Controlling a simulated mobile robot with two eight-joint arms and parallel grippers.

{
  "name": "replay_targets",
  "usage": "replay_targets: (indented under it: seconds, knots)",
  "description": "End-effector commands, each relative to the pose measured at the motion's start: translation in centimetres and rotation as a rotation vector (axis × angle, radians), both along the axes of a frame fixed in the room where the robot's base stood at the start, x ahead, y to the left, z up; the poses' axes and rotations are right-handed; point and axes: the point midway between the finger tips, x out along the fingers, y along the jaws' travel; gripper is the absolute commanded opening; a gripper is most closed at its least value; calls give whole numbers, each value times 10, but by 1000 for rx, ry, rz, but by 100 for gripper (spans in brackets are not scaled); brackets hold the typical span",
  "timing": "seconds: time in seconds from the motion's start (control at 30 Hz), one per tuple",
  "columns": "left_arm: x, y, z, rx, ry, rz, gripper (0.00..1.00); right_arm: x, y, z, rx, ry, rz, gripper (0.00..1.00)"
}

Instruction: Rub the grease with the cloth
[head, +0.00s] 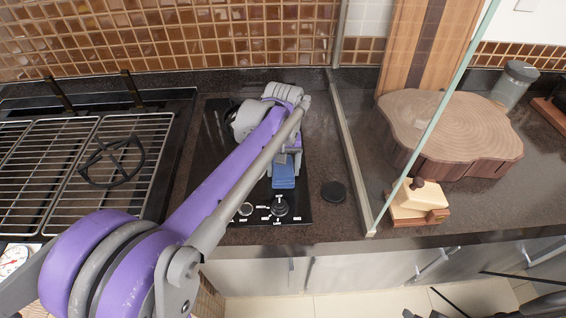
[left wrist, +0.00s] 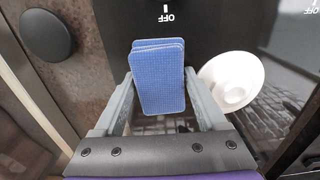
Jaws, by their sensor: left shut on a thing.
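A blue cloth (head: 284,175) hangs at the end of my left arm over the black glass cooktop (head: 212,165). My left gripper (head: 287,155) is shut on it. In the left wrist view the folded cloth (left wrist: 158,80) sits between the two grey fingers of the gripper (left wrist: 160,108) and sticks out past them. I cannot make out the grease; my arm hides part of the cooktop. I cannot tell whether the cloth touches the glass. My right gripper does not show.
Control knobs (head: 280,208) line the cooktop's front. A grill (head: 45,165) lies left. A black disc (head: 333,191) sits right of the cooktop, before a glass partition (head: 428,130). Beyond are a wood slab (head: 455,125) and a wooden block (head: 418,200). A white round thing (left wrist: 232,82) shows beside the gripper.

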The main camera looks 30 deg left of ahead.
Motion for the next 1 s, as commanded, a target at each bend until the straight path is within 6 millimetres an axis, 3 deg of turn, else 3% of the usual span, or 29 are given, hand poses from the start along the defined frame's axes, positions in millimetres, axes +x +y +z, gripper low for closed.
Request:
replay_targets:
  seconds: [0.3,1.0]
  knots:
    - [-10,-7,1,1,-1,0,30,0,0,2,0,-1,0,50]
    - [19,11,-1,1,-2,1,30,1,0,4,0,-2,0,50]
